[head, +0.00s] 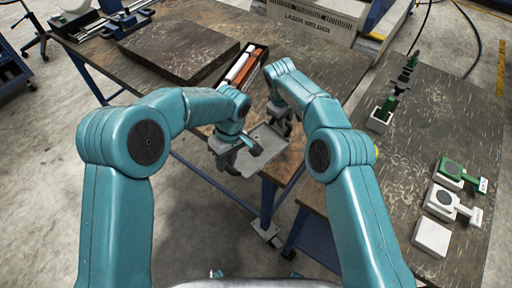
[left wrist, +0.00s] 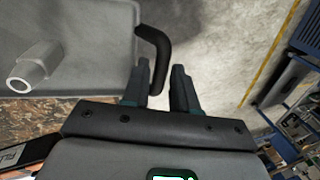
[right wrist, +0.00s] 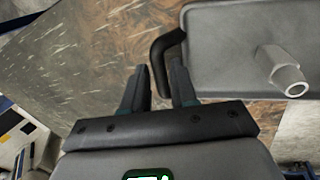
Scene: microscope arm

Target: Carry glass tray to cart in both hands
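The grey rectangular tray (head: 268,146) is between my two grippers at the near edge of the brown table. It also shows in the left wrist view (left wrist: 85,22) and the right wrist view (right wrist: 225,45). A pale hex fitting (left wrist: 36,66) is on it. I cannot tell whether the tray touches the table.
A blue wheeled cart (head: 10,68) stands at the far left edge. A dark slab (head: 180,48) and an open box (head: 245,66) are on the table. The right table (head: 430,125) holds green and white parts. Concrete floor (head: 45,125) is open at left.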

